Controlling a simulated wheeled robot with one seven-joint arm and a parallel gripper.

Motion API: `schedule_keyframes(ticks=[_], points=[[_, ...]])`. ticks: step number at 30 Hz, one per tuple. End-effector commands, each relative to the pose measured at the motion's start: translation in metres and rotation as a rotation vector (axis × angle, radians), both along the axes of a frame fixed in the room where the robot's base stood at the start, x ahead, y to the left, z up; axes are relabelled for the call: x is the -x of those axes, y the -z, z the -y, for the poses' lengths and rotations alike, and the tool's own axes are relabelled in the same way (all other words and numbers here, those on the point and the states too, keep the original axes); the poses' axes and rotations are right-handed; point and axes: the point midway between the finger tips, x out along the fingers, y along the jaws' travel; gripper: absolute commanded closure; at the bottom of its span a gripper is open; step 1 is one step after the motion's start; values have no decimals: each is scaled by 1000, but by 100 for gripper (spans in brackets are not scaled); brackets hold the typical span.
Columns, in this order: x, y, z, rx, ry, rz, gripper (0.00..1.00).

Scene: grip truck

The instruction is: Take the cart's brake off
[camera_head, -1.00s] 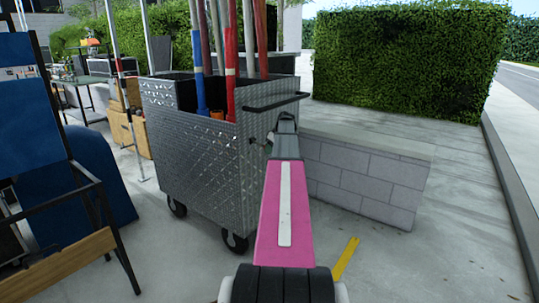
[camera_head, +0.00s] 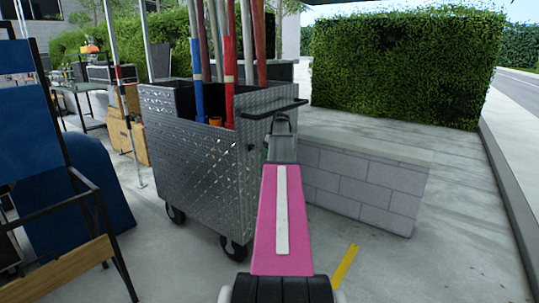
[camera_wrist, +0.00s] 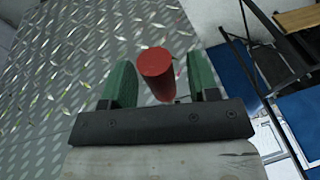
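The cart (camera_head: 195,150) is a grey diamond-plate box on black casters, with a black push handle (camera_head: 275,110) on its right end. In the wrist view its plate wall (camera_wrist: 60,80) fills the left side. A red cylindrical knob (camera_wrist: 157,68), which looks like the brake control, shows there end-on. My gripper (camera_wrist: 160,80) has its two green fingers apart, one on each side of the knob. Gaps show between the knob and both fingers. In the head view my arm reaches to the cart's right end and hides the fingers and the knob.
Poles (camera_head: 230,60) stand upright in the cart. A low block wall (camera_head: 365,180) stands right of my arm and a hedge (camera_head: 405,65) behind it. A dark-framed chair (camera_head: 85,205) is at the left. Pavement on the right is open.

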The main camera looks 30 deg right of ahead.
Motion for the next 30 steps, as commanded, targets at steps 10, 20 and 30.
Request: schedule_keyframes(ticks=[10, 20, 30], points=[[1, -9, 3, 0, 0, 0, 45], [10, -66, 19, 1, -1, 2, 45], [16, -101, 29, 0, 0, 1, 45]])
